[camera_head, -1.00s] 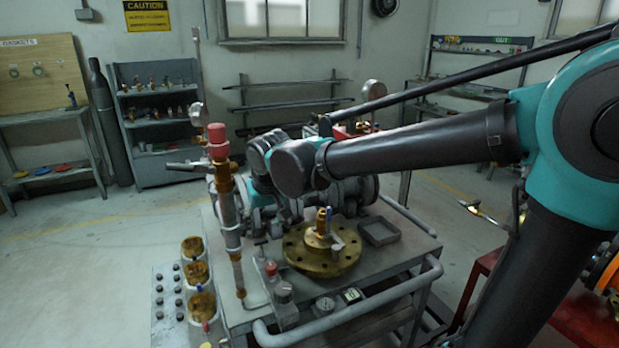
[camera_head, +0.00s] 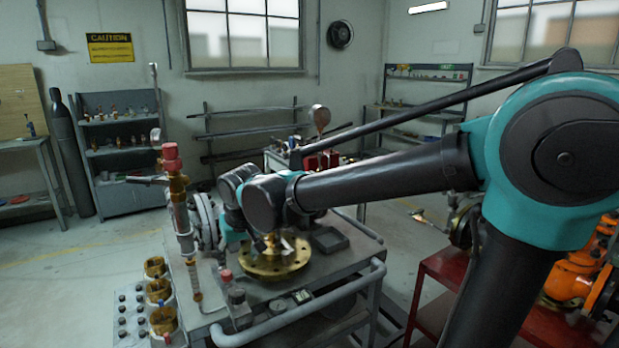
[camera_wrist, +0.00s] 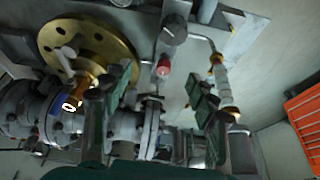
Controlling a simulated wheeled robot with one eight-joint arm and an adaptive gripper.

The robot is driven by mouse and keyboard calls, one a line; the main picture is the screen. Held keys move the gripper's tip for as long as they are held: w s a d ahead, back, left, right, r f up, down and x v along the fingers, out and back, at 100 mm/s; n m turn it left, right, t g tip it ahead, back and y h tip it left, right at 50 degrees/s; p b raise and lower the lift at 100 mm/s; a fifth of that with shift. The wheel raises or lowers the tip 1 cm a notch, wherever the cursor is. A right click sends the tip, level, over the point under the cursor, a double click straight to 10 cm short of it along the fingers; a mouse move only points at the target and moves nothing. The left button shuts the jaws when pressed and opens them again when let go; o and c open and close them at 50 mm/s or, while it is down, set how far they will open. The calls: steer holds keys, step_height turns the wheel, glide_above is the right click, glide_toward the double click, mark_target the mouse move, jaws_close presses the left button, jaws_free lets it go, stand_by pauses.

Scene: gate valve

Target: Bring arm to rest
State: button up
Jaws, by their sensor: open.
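My arm reaches from the right across the head view to the work cart (camera_head: 345,270). My wrist hangs over the cart, just above the brass flange (camera_head: 290,265). My gripper (camera_wrist: 160,98) shows in the wrist view with its two green-padded fingers wide apart and nothing held between them. The brass flange (camera_wrist: 55,38) is left of the fingers in that view, and the grey valve body (camera_wrist: 70,125) lies beyond them. In the head view my gripper is mostly hidden behind my wrist.
A pipe with a red cap (camera_head: 171,157) stands upright at the cart's left. Brass cups (camera_head: 160,292) are beside the cart. A small grey tray (camera_head: 330,241) sits on it. A red bench (camera_head: 445,300) with an orange valve (camera_head: 575,270) is at right. The left floor is clear.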

steer(key=w+d+f+m+h, duration=0.15)
steer(key=d+f, duration=0.25)
steer(key=d, duration=0.6)
steer(key=d+f+m, duration=0.2)
steer(key=d+f, duration=0.1)
steer(key=d, duration=0.8)
steer(key=s+d+f+m, duration=0.1)
steer(key=s+d+f, duration=0.3)
steer(key=d, duration=0.4)
steer(key=s+d+f+m, duration=0.1)
steer(key=s+d+f, duration=0.4)
steer(key=d, duration=0.3)
steer(key=shift+s+f+h, duration=0.15)
steer(key=shift+s+h, duration=0.2)
steer(key=shift+s, duration=0.05)
steer(key=shift+m, duration=0.25)
steer(key=shift+c, duration=0.2)
